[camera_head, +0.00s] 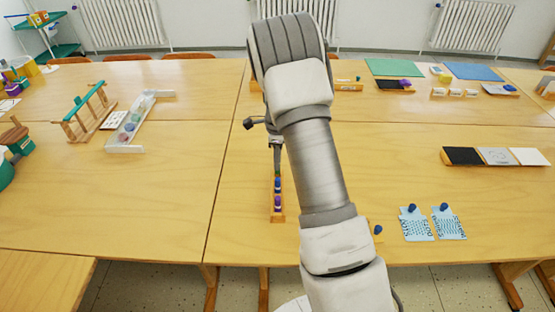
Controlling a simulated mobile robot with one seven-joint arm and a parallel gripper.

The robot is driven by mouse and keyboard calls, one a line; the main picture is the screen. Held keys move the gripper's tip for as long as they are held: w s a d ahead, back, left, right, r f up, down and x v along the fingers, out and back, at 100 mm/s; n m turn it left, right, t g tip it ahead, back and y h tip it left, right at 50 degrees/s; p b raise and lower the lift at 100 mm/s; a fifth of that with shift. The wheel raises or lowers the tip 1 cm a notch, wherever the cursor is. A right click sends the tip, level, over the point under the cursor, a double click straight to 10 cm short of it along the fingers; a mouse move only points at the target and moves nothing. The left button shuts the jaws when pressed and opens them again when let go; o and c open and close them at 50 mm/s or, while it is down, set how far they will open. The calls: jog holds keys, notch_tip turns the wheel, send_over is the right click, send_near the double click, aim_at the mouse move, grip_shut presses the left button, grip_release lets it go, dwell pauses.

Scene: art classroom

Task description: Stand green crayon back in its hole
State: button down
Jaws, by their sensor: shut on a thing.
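A narrow wooden crayon block (277,215) stands on the table near the front, just right of the table seam. Blue and purple crayons (278,201) stand in a row in it. My gripper (277,170) points down at the block's far end. It is shut on a thin thing, taken to be the green crayon (278,177), of which only a small dark green bit shows below the fingertips. Whether its lower end is inside a hole or above the block I cannot tell. My arm covers the table right of the block.
Two blue patterned cards (417,225) with blue knobs lie front right. A blue piece (378,230) lies beside my arm. A white tray (131,124) and a wooden rack (86,112) stand left. Black, grey and white panels (497,156) lie right. Table left of the block is clear.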

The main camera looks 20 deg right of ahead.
jog(key=shift+f+b, duration=0.6)
jog(key=shift+f, duration=0.8)
dwell(2.5)
dwell(0.4)
jog(key=c, duration=0.7)
grip_release()
jog(key=shift+o, duration=1.1)
jog(key=shift+r, duration=0.1)
jog(key=shift+r+p, duration=2.15)
jog(key=shift+r, duration=0.75)
